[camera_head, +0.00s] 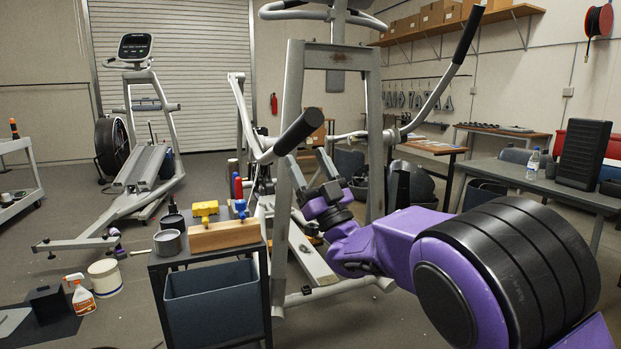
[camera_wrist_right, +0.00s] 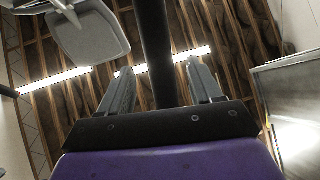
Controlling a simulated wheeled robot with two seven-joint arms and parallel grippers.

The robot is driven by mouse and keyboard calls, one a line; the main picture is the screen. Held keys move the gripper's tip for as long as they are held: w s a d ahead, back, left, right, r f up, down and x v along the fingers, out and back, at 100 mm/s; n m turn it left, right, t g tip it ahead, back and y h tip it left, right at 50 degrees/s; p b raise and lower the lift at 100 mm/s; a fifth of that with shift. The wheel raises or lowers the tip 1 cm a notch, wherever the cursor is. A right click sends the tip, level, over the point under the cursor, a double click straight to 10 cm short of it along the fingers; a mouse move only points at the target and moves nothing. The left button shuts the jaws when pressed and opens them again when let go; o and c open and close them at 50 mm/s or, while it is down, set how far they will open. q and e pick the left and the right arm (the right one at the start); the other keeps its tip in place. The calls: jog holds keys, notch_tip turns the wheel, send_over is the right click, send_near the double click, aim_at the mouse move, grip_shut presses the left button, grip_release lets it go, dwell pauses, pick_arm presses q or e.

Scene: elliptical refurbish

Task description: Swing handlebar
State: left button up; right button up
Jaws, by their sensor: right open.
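The near elliptical's handlebar ends in a black grip (camera_head: 299,131) left of centre in the head view. A second handlebar with a black grip (camera_head: 467,36) rises at the upper right. My right gripper (camera_head: 306,157) is purple with grey fingers, open, and sits just below and right of the nearer grip, fingers pointing up. In the right wrist view a black bar (camera_wrist_right: 154,45) runs down between the two open fingers (camera_wrist_right: 163,68) in the picture. I cannot tell whether it lies between them in depth or touches them. My left gripper is not in view.
A small cart (camera_head: 163,254) with a grey bin, wooden block and can stands close at front left. The elliptical's grey frame (camera_head: 376,130) rises beside my right arm. A grey table (camera_head: 545,183) stands at right. Another exercise machine (camera_head: 140,165) stands behind left.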

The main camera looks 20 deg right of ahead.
jog(key=shift+v, duration=0.9)
jog(key=d+f+m+g+h, duration=0.2)
jog(key=f+m+h, duration=0.15)
jog(key=f, duration=0.55)
jog(key=s+d+f+m+g+h, duration=0.1)
jog(key=d+f+m+g+h, duration=0.2)
jog(key=f, duration=0.7)
jog(key=d+f+m+g+h, duration=0.2)
jog(key=f+m+h, duration=0.15)
jog(key=f, duration=0.55)
jog(key=s+d+f+g+h, duration=0.1)
jog(key=s+f+g, duration=0.5)
jog(key=f, duration=0.7)
jog(key=s+f+m+g, duration=0.1)
jog(key=s+f+g, duration=0.2)
jog(key=s+f, duration=0.6)
jog(key=s+f+m+g+h, duration=0.1)
jog(key=s+f+g, duration=0.4)
jog(key=s, duration=0.9)
jog(key=s+f+m+g, duration=0.1)
jog(key=s+f+g, duration=0.1)
jog(key=s+f, duration=0.75)
notch_tip(320, 180, up, 15)
jog(key=s+p, duration=0.2)
jog(key=p, duration=1.1)
jog(key=shift+d+f, duration=0.2)
jog(key=shift+d, duration=0.15)
